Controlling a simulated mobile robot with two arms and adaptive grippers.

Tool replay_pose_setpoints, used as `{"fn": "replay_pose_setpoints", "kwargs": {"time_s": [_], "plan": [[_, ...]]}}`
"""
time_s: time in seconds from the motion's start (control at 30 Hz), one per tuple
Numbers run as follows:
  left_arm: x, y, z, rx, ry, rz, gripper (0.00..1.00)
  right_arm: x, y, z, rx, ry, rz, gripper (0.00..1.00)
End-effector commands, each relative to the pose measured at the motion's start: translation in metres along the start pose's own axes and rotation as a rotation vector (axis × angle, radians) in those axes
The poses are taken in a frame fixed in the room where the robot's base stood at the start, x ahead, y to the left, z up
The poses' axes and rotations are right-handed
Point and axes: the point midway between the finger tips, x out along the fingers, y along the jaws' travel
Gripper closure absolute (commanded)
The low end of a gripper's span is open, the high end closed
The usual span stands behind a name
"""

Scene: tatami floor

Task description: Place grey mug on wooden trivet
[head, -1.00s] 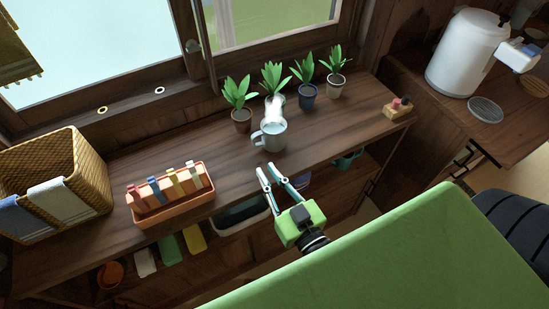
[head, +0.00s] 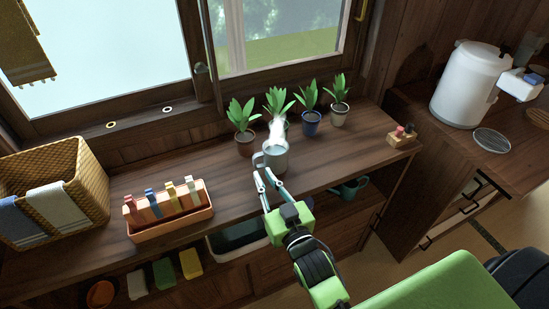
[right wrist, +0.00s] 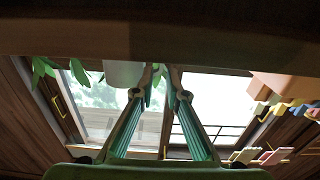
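The grey mug (head: 274,158) stands upright and steaming on the wooden counter below the window, with its handle on its left side. My right gripper (head: 262,174) is just in front of it, fingers partly open and pointing at the handle side. In the upside-down right wrist view, a narrow gap shows between the fingertips (right wrist: 162,72). The mug (right wrist: 124,74) is beside them there; I cannot tell whether they touch the handle. A round brown disc, likely the wooden trivet (head: 539,116), lies on the right counter, partly cut off by the picture edge. My left gripper is not in view.
Potted plants (head: 311,122) stand behind the mug. An orange box (head: 172,228) and wicker basket (head: 85,185) are to the left. On the right counter are a white kettle-like dispenser (head: 470,85) and a round wire rack (head: 491,141).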

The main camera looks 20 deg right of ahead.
Motion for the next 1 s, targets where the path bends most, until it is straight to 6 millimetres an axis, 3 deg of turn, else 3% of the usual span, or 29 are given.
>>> {"fn": "replay_pose_setpoints", "kwargs": {"time_s": [0.17, 0.5, 0.77, 0.83, 1.0], "plan": [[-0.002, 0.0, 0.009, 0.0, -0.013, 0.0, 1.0, 0.011, -0.001, -0.001, 0.0, 0.001, 0.0, 0.87], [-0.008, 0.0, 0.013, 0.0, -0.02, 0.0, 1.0, 0.053, -0.003, -0.001, -0.001, 0.0, -0.001, 0.87], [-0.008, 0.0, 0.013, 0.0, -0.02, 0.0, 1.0, 0.056, -0.003, 0.0, 0.0, 0.0, 0.0, 0.87], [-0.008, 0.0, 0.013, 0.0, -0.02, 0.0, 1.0, 0.056, -0.003, 0.0, 0.0, 0.0, 0.0, 1.0], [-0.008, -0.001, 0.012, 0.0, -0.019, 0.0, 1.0, 0.056, -0.003, -0.003, -0.001, 0.004, -0.001, 1.0]]}}
